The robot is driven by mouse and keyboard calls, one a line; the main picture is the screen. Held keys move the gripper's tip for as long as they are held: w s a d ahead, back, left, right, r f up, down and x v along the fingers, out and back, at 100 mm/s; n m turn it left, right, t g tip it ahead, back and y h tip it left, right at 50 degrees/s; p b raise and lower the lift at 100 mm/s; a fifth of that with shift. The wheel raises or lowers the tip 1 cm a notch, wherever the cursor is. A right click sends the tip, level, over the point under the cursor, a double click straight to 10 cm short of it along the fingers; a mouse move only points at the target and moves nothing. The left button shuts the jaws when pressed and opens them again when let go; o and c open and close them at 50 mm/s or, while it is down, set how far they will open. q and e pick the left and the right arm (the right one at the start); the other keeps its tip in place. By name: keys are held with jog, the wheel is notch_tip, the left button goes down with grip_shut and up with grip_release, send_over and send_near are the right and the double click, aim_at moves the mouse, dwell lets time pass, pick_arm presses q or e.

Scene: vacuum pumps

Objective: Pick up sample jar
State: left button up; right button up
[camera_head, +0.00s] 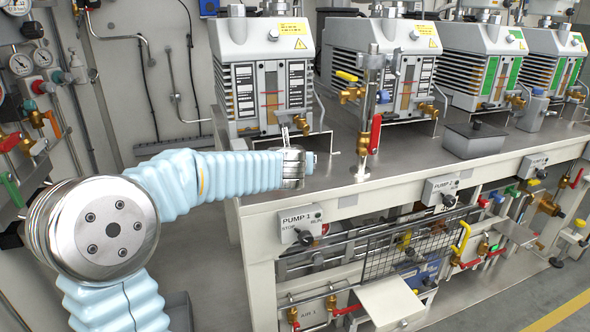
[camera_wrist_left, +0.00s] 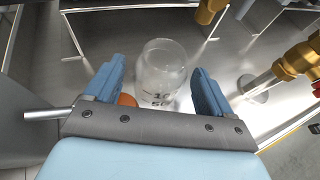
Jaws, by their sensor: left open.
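The sample jar (camera_wrist_left: 161,76) is clear glass with dark printed marks. It stands on the metal bench top in the left wrist view. My left gripper (camera_wrist_left: 159,72) is open, with one blue finger on each side of the jar. I see clear space beside the jar, and the fingers do not appear closed on it. In the head view my left gripper (camera_head: 309,160) is at the bench's front edge, before the leftmost pump. There the jar cannot be made out clearly. My right gripper is not in view.
The leftmost pump (camera_head: 262,75) stands just behind my left gripper, with more pumps to its right. A metal post with a red-handled valve (camera_head: 375,135) rises right of the gripper. A grey box (camera_head: 475,138) sits farther right. A small orange thing (camera_wrist_left: 127,100) shows by the left finger.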

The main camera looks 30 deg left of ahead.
pick_arm(q)
jog(key=shift+x, duration=0.75)
jog(key=c, duration=1.1)
jog(key=shift+c, duration=0.2)
jog(key=shift+r, duration=0.2)
